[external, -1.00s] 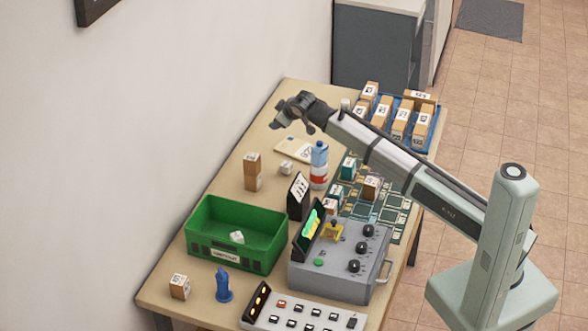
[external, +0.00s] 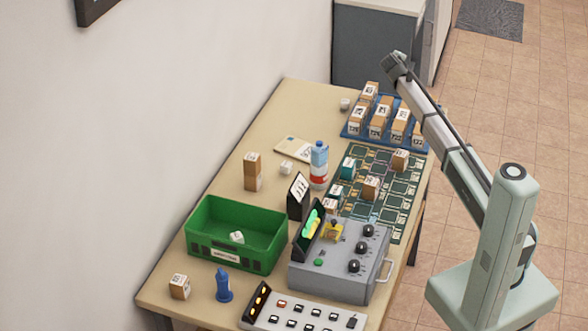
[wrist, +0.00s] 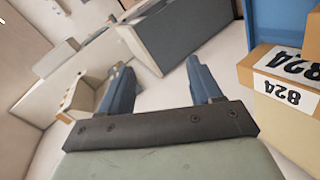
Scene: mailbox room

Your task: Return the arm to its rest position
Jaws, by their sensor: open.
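My gripper (external: 396,62) is raised at the back of the table, above and behind the blue tray of boxes in the external view. My arm rises from its pale green base to the right of the table and slants up and back to the left. In the wrist view my gripper (wrist: 158,75) shows two blue fingers spread apart with nothing between them.
The blue tray (external: 382,146) holds several labelled boxes close to my arm. A box marked 824 (wrist: 290,95) is at the right of the wrist view. A bottle (external: 319,165), green bin (external: 205,256) and grey control box (external: 322,277) stand farther forward.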

